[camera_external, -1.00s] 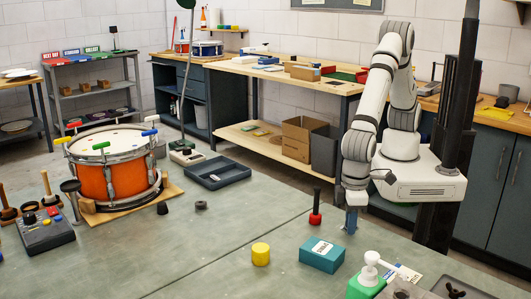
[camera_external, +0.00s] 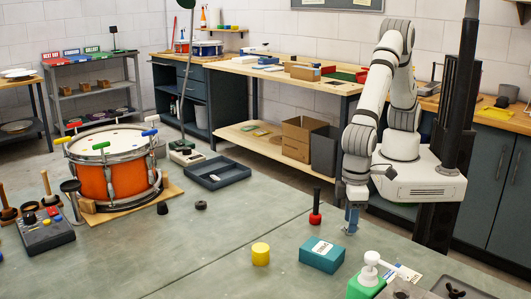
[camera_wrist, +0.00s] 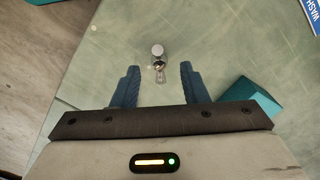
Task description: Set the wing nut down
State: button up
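A small shiny metal piece (camera_wrist: 159,64), which looks like the wing nut, is on the green bench top in the wrist view. It lies between and slightly beyond my fingertips, with a visible gap on both sides. My gripper (camera_wrist: 160,74) is open, its two blue fingers spread wide and touching nothing. In the external view my gripper (camera_external: 351,220) points down, low over the bench at the right. The metal piece is too small there to make out clearly.
A teal box (camera_external: 322,256) stands close to my gripper, with a red-based black-handled tool (camera_external: 315,217) to its left. A yellow cylinder (camera_external: 261,254) stands farther left. A green-based white device (camera_external: 368,275) stands in front. The orange drum (camera_external: 110,180) is far left.

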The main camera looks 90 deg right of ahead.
notch_tip(320, 180, up, 11)
jog(key=w+d+r, duration=0.2)
jog(key=w+d, duration=0.1)
jog(key=d, duration=0.5)
jog(key=w+d+r+t, duration=0.1)
jog(key=w+d+r, duration=0.15)
jog(key=d, duration=0.55)
jog(key=w+d+r, duration=0.2)
jog(key=d+r, duration=0.1)
jog(key=d, duration=0.5)
jog(key=s+d+t, duration=0.1)
jog(key=s+d, duration=0.5)
jog(key=d, duration=0.6)
jog(key=s+d+f, duration=0.1)
jog(key=s+d, duration=0.4)
jog(key=d, duration=0.8)
jog(key=shift+s+d+f+t+b, duration=0.2)
jog(key=shift+s+t+b, duration=0.1)
jog(key=shift+s+t, duration=0.1)
